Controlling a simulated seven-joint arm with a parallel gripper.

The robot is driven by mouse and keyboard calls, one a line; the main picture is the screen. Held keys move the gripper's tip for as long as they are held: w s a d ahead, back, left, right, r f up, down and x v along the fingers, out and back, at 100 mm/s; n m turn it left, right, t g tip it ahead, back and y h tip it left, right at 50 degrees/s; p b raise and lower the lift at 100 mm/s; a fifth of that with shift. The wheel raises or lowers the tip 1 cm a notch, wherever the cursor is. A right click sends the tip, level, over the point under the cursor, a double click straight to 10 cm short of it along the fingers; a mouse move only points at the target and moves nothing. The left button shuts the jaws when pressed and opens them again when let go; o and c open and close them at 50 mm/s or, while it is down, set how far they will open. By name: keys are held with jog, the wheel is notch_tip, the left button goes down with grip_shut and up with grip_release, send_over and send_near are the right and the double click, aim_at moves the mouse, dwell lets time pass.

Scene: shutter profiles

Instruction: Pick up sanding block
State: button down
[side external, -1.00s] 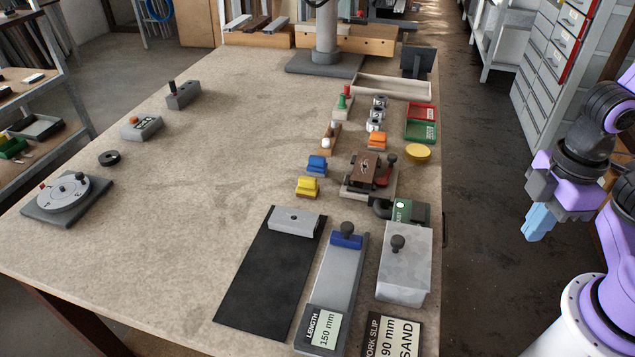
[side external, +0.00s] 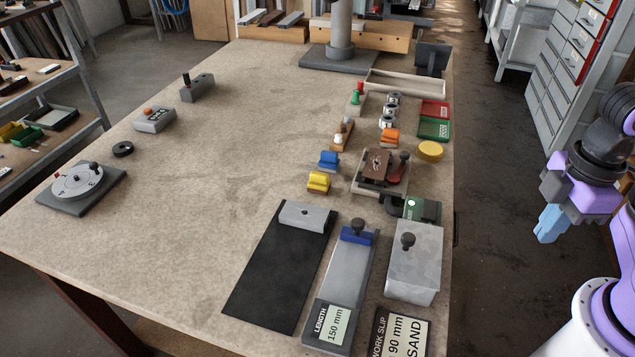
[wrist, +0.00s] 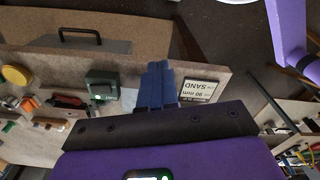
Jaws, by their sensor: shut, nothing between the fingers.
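No block is marked as the sanding block. Three small grooved blocks could be it: a yellow block (side external: 318,182), a blue block (side external: 329,161) and an orange block (side external: 389,137). They sit apart on the right half of the bench in the side external view. I cannot tell which is meant. My gripper (side external: 547,236) is shut and empty, off the bench's right edge with its blue fingers pointing down. In the wrist view the closed fingers (wrist: 158,82) touch nothing, and an orange piece (wrist: 68,102) shows at the left.
A brown clamp-like fixture (side external: 377,165) stands beside the blocks. In front are a black mat (side external: 275,270), a grey length gauge (side external: 345,275), a grey knobbed block (side external: 413,265) and a slip reading 90 mm SAND (side external: 402,332). A dial (side external: 78,181) stands far left. The bench middle is clear.

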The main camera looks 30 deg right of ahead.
jog(key=shift+c, duration=1.6)
grip_release()
jog(key=w+a+r+n, duration=0.3)
jog(key=w+a, duration=0.4)
jog(key=w, duration=0.2)
jog(key=n, duration=1.1)
send_over(319, 173)
notch_tip(319, 173, down, 2)
jog(key=f, duration=1.1)
jog(key=shift+s+f, duration=0.15)
jog(key=shift+s, duration=0.05)
jog(key=shift+w+f, duration=0.15)
jog(key=shift+f, duration=2.75)
